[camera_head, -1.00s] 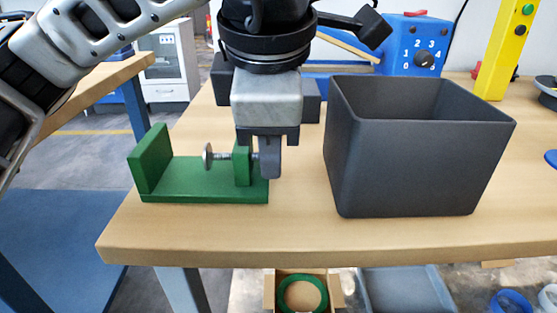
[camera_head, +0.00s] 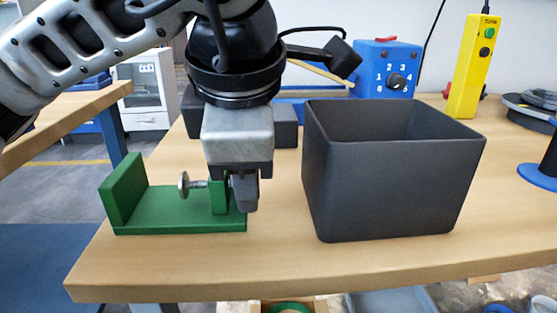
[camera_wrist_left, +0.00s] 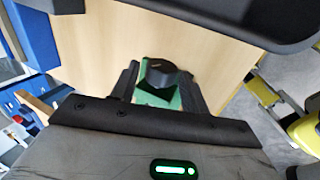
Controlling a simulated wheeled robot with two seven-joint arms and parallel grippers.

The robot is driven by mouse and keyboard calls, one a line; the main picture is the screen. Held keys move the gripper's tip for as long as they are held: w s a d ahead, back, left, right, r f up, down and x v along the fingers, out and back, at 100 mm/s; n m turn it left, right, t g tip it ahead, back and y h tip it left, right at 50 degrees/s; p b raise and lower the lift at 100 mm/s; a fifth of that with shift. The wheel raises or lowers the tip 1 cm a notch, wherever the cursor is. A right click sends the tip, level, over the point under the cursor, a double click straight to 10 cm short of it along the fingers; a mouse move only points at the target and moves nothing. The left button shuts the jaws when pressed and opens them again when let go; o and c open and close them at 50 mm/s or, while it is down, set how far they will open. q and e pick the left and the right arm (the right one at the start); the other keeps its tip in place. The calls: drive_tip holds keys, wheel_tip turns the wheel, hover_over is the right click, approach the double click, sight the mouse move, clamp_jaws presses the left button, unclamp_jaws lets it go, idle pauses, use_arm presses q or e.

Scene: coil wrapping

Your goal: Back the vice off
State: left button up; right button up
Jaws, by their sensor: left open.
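The green vice (camera_head: 170,210) sits near the table's front left, with an upright jaw at its left end. A screw with a round silver pad (camera_head: 184,185) passes through a green block (camera_head: 217,197) at its right end. My left gripper (camera_head: 243,194) points down at the vice's right end, and hides the screw's outer end in the head view. In the left wrist view, a black knob (camera_wrist_left: 164,74) lies between its open fingers. Whether they touch the knob, I cannot tell. My right gripper is out of view.
A dark open bin (camera_head: 390,185) stands close to the right of the gripper. Behind are a blue box with a dial (camera_head: 386,68) and a yellow control post (camera_head: 470,65). The wooden table (camera_head: 270,270) is clear in front of the vice.

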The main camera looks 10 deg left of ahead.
use_arm(q)
drive_tip(key=shift+r+g, duration=0.3)
drive_tip(key=shift+g, duration=0.2)
drive_tip(key=shift+f, duration=0.2)
drive_tip(key=g+p, duration=0.1)
drive_tip(key=p, duration=0.1)
drive_tip(key=g+h+p, duration=0.1)
drive_tip(key=shift+w+a+r+g+p, duration=0.1)
drive_tip(key=shift+w+r+g+p, duration=0.3)
drive_tip(key=shift+f+g, duration=0.1)
drive_tip(key=shift+g, duration=0.2)
drive_tip(key=shift+f, duration=0.2)
drive_tip(key=g+p, duration=0.1)
drive_tip(key=p, duration=0.1)
drive_tip(key=g+h+p, duration=0.1)
drive_tip(key=shift+w+a+r+g+p, duration=0.1)
drive_tip(key=shift+w+r+g+p, duration=0.15)
drive_tip(key=shift+w+g+p, duration=0.1)
drive_tip(key=shift+w+f+g, duration=0.1)
drive_tip(key=shift+f+g, duration=0.05)
drive_tip(key=shift+g, duration=0.2)
drive_tip(key=shift+f, duration=0.2)
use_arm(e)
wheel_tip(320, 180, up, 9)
